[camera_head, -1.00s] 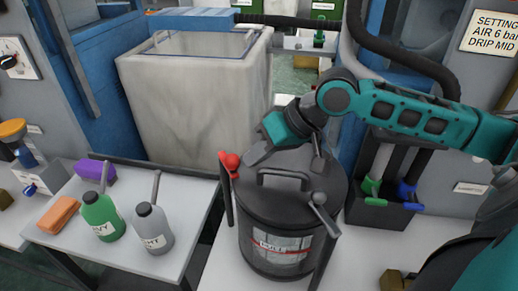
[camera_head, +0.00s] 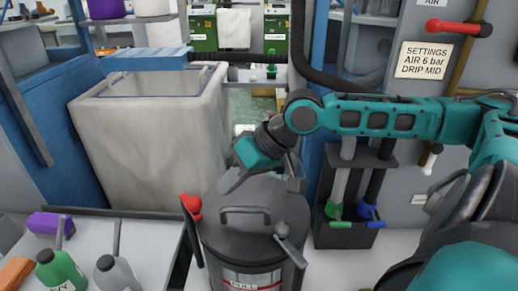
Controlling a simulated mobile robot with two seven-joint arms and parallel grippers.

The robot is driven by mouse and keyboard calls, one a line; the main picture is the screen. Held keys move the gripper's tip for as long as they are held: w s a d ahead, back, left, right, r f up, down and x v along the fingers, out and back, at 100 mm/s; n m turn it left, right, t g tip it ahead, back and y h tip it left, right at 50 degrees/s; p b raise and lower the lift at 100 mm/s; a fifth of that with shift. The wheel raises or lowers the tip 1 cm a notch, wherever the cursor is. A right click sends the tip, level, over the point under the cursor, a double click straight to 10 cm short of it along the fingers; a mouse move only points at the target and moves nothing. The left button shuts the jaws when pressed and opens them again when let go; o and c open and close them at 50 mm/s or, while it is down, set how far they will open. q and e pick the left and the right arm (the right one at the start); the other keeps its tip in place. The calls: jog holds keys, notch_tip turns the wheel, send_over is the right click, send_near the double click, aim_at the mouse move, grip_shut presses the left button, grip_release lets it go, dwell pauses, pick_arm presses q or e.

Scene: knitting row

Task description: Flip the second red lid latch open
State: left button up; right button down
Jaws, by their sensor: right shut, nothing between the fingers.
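The dark round pot (camera_head: 255,250) stands low in the middle of the head view, with a grey lid (camera_head: 268,195) and an arched handle on top. A red latch (camera_head: 191,206) sits at the lid's left edge, on top of a dark upright bar. A grey latch with a round knob (camera_head: 281,230) is at the lid's front right. My right gripper (camera_head: 224,185) is shut and empty, just right of and slightly above the red latch, apparently apart from it. No other red latch shows clearly on the lid. My left gripper is not in view.
A large pale bin (camera_head: 150,140) stands behind and left of the pot. Green (camera_head: 60,272) and grey (camera_head: 115,275) bottles stand on the left table. A dark holder with green- and blue-ended tools (camera_head: 345,235) is right of the pot. A red-handled lever (camera_head: 453,28) is on the wall.

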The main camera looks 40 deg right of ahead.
jog(key=shift+v, duration=0.85)
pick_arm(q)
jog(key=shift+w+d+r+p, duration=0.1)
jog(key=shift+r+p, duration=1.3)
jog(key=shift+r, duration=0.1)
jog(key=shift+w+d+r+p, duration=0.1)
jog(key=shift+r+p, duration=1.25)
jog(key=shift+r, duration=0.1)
pick_arm(e)
jog(key=v, duration=0.7)
jog(key=shift+r, duration=0.3)
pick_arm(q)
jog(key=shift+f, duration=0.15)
